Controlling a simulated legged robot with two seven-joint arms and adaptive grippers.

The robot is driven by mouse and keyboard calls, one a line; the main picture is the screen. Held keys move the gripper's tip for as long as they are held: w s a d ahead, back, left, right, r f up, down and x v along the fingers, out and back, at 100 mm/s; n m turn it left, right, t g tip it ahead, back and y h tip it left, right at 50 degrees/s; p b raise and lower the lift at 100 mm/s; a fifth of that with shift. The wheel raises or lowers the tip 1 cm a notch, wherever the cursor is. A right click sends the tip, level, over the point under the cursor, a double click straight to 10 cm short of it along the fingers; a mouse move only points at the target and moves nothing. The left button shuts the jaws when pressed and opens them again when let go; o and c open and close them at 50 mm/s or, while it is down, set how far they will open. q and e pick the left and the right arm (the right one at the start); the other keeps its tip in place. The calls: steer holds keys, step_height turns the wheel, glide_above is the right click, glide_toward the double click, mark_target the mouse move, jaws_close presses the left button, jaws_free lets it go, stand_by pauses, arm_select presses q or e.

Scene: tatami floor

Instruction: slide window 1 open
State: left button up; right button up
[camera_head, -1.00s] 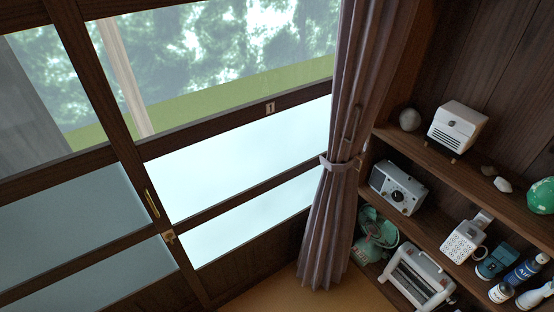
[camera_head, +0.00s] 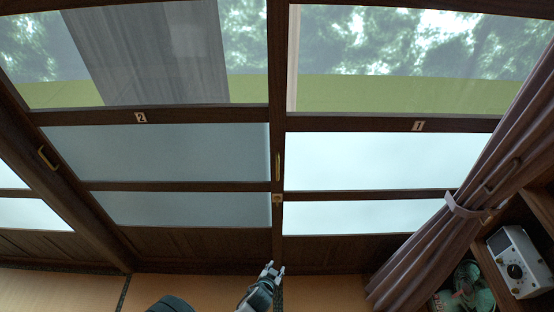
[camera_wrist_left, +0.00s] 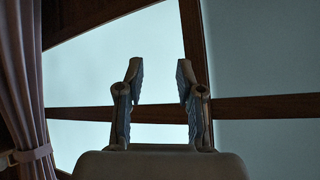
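Window 1 is the right-hand wood-framed sliding panel, marked by a small "1" label (camera_head: 418,125) on its rail. Its lower panes (camera_head: 370,160) are bright and its upper pane is clear glass. A thin brass handle (camera_head: 277,166) sits on the upright stile where windows 1 and 2 meet, with a small latch (camera_head: 277,198) below it. My left gripper (camera_head: 272,270) is below the latch, low in the head view and apart from the handle. The left wrist view shows its two fingers (camera_wrist_left: 157,82) spread, with nothing between them. My right gripper is out of view.
Window 2, labelled "2" (camera_head: 140,117), is on the left, with another brass handle (camera_head: 46,157) on its left stile. A tied curtain (camera_head: 440,235) covers window 1's right side. Shelves with a white radio (camera_head: 516,262) stand at the right. Tatami floor (camera_head: 330,293) lies below.

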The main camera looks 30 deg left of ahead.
arm_select(q)
steer(key=w+a+r+n+t+y+p, duration=0.1)
steer(key=w+a+r+t, duration=0.1)
steer(key=r, duration=0.8)
steer(key=w+a+r+n+t+y+p, duration=0.1)
steer(key=w+r+t, duration=0.1)
steer(key=r, duration=0.8)
steer(key=n+t+y+p, duration=0.2)
steer(key=t, duration=0.1)
glide_toward(277, 167)
steer(key=p+x, duration=0.2)
steer(key=x, duration=0.8)
steer(key=shift+w+a, duration=0.1)
steer(key=shift+w, duration=0.25)
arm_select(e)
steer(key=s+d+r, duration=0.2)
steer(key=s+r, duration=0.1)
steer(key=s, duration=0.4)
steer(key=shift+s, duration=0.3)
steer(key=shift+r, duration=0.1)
arm_select(q)
jaws_close()
